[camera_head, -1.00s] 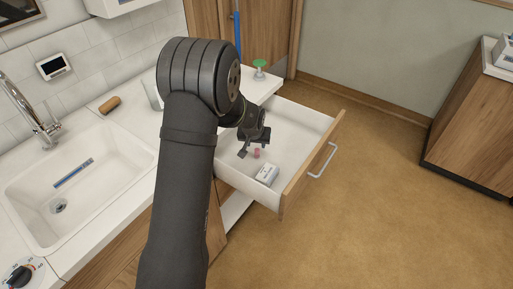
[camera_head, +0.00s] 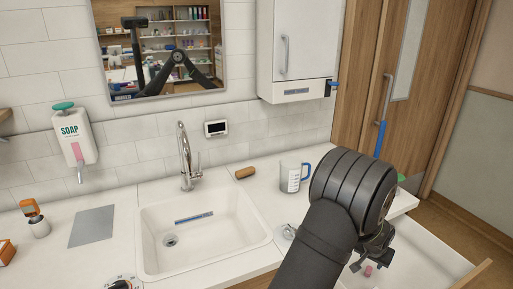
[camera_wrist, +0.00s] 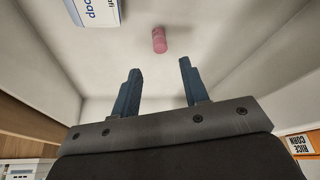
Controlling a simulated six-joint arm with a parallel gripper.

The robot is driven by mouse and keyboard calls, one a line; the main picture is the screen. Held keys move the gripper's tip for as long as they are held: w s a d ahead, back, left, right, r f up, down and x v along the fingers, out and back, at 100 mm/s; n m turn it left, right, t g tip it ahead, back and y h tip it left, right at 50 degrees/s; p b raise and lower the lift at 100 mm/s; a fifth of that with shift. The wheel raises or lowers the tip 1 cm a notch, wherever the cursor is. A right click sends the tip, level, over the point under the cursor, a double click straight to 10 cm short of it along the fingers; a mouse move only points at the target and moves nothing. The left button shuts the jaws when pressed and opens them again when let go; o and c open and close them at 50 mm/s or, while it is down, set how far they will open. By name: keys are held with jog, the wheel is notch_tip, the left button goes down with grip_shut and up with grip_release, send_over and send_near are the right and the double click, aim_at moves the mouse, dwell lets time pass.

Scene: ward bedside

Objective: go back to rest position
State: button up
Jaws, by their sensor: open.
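My gripper (camera_head: 366,256) hangs over the open white drawer (camera_head: 430,262) at the lower right of the head view. In the wrist view its two blue-grey fingers (camera_wrist: 160,72) stand apart with nothing between them. A small pink cylinder (camera_wrist: 159,39) lies on the drawer floor beyond the fingertips, apart from them; it also shows just below the gripper in the head view (camera_head: 368,271). My arm covers part of the drawer and counter in the head view.
A white box with blue lettering (camera_wrist: 96,10) is in the drawer. On the counter are a sink (camera_head: 206,243), a measuring jug (camera_head: 291,178) and a brown roll-shaped thing (camera_head: 245,173). A wall cabinet (camera_head: 300,48) hangs above. The wooden drawer front (camera_head: 474,275) stands out at right.

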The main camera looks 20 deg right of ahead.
aim_at(369, 268)
jog(key=x, duration=1)
jog(key=shift+a, duration=0.15)
jog(key=shift+r, duration=0.2)
